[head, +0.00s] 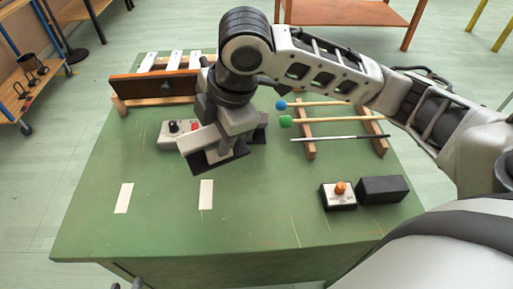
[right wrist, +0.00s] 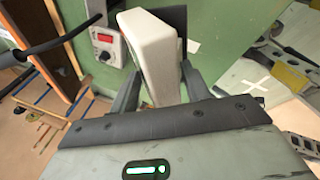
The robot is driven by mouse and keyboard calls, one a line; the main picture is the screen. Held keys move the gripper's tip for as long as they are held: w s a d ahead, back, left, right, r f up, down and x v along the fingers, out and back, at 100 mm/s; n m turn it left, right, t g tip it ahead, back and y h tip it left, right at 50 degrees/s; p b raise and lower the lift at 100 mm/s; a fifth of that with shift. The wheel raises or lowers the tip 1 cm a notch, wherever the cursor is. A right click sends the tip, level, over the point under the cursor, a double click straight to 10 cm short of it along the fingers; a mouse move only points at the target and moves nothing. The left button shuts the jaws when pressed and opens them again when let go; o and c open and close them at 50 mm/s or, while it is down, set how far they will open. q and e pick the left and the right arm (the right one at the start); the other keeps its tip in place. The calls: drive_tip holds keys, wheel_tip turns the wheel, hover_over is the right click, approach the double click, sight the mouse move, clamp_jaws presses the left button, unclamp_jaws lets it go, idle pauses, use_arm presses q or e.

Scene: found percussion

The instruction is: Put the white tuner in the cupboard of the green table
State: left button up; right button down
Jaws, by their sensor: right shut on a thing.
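The white tuner (right wrist: 150,48) is a pale upright block between the two dark fingers of my right gripper (right wrist: 158,85) in the right wrist view. My right gripper (head: 214,160) is shut on it, over the left-middle of the green table (head: 255,215). In the head view the gripper mostly hides the tuner. I cannot make out a cupboard opening; the table's front is cut off below.
A grey box with knobs (head: 174,133) sits left of my right gripper. A brown board with a dark knob (head: 150,86) stands behind, by white bars (head: 172,60). Mallets (head: 330,121) on a wooden rack, an orange-knobbed box (head: 338,196) and a black box (head: 383,190) are right.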

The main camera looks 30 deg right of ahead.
drive_tip(key=d+f, duration=0.2)
drive_tip(key=f, duration=0.1)
drive_tip(key=s+d+f+b, duration=0.1)
drive_tip(key=d+f, duration=0.2)
drive_tip(key=d+f+b, duration=0.1)
drive_tip(key=d+f, duration=0.1)
drive_tip(key=f, duration=0.1)
drive_tip(key=shift+s+d+f, duration=0.3)
drive_tip(key=shift+s+d, duration=0.1)
drive_tip(key=shift+f, duration=0.35)
drive_tip(key=c, duration=0.7)
unclamp_jaws()
drive_tip(key=shift+o, duration=0.2)
